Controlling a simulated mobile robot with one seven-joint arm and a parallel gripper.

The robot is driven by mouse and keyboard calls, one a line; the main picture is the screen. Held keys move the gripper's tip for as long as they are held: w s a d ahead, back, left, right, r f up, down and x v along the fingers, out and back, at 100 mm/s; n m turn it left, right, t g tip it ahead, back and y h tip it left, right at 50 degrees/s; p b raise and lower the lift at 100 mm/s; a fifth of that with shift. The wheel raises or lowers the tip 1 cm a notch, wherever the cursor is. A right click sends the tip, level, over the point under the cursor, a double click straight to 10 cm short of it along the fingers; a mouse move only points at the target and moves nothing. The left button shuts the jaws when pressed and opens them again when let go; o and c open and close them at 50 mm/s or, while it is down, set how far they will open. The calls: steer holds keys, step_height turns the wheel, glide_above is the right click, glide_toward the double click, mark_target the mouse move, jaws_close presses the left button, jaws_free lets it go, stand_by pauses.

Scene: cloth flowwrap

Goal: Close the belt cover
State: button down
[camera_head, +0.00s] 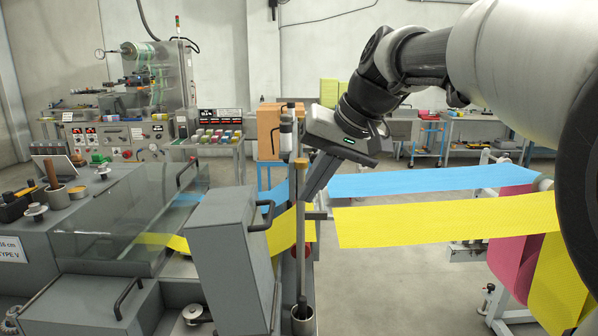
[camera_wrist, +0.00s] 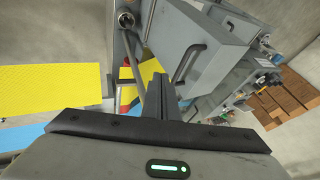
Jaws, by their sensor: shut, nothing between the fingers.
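A grey box-shaped cover (camera_head: 230,255) with a black handle (camera_head: 262,215) stands upright at the right end of the machine. I take it to be the belt cover; it also shows in the wrist view (camera_wrist: 205,38), with its handle (camera_wrist: 187,64). A clear cover (camera_head: 115,230) with its own handle lies to its left. My gripper (camera_head: 308,195) is shut and empty, pointing down just right of the grey cover's handle. In the wrist view its fingers (camera_wrist: 165,90) appear left of that handle, with no visible contact.
A vertical rod (camera_head: 300,240) stands right by my gripper. A yellow band (camera_head: 440,222) and a blue band (camera_head: 420,181) run from the right toward the machine. Rolls of cloth (camera_head: 515,235) hang at right. The floor below the bands is mostly clear.

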steer(key=a+f, duration=0.2)
steer(key=a, duration=0.1)
steer(key=w+a+f, duration=0.1)
steer(key=shift+a, duration=0.3)
steer(key=shift+a, duration=0.1)
